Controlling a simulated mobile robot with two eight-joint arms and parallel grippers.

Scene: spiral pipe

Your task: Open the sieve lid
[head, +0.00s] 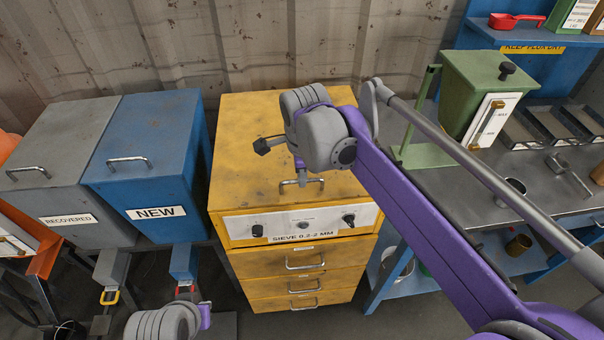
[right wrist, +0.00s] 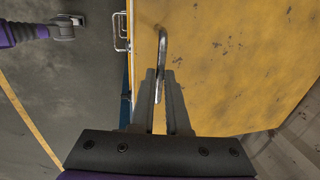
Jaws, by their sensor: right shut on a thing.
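The sieve (head: 290,229) is a yellow cabinet with a panel marked "SIEVE 0.2-2 MM". Its flat yellow lid (head: 248,130) lies down on top and looks closed. The lid's metal bar handle (head: 288,184) is near the front edge; it also shows in the right wrist view (right wrist: 163,45). My right gripper (right wrist: 165,78) is shut on this handle, one finger on each side of the bar. In the head view my right wrist hides part of the lid. My left arm's grey wrist (head: 163,322) is low at the front left; its jaw state is unclear.
A blue "NEW" bin (head: 150,150) and a grey "RECOVERED" bin (head: 62,150) stand left of the sieve. Drawers (head: 305,262) are below its panel. A workbench with a green hopper (head: 480,85) stands to the right. A corrugated wall (head: 240,40) is behind.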

